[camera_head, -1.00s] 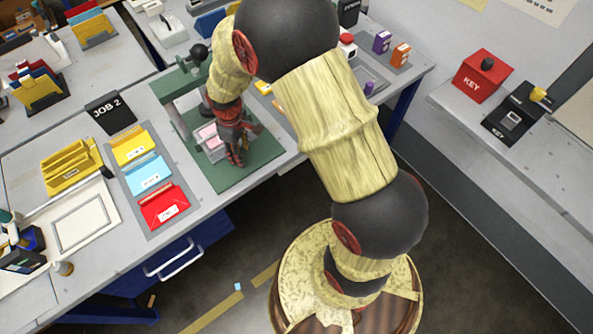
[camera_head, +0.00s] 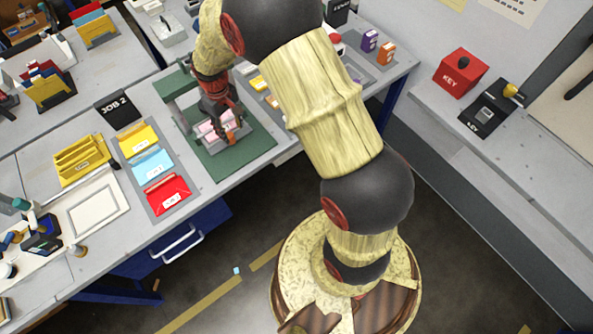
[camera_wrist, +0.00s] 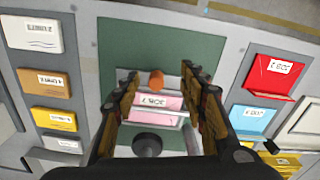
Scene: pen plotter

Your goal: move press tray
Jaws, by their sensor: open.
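The press tray (camera_head: 240,131) is a grey tray holding pink, labelled material (camera_head: 212,127). It sits on the green press base (camera_head: 252,150), and its pink content also shows in the wrist view (camera_wrist: 172,103). An orange knob (camera_wrist: 156,80) stands at the tray's edge on the side away from my wrist. My gripper (camera_wrist: 165,82) is open, with one finger on each side of the tray and knob in the wrist view. I cannot tell whether the fingers touch the tray. In the head view my gripper (camera_head: 222,112) hides part of the tray.
A dark round press part (camera_wrist: 147,145) is close to my wrist. Yellow, blue and red (camera_head: 168,195) folders lie left of the press, below a JOB 2 sign (camera_head: 118,108). Several coloured packs lie on its other side. The green base in front of the tray is clear.

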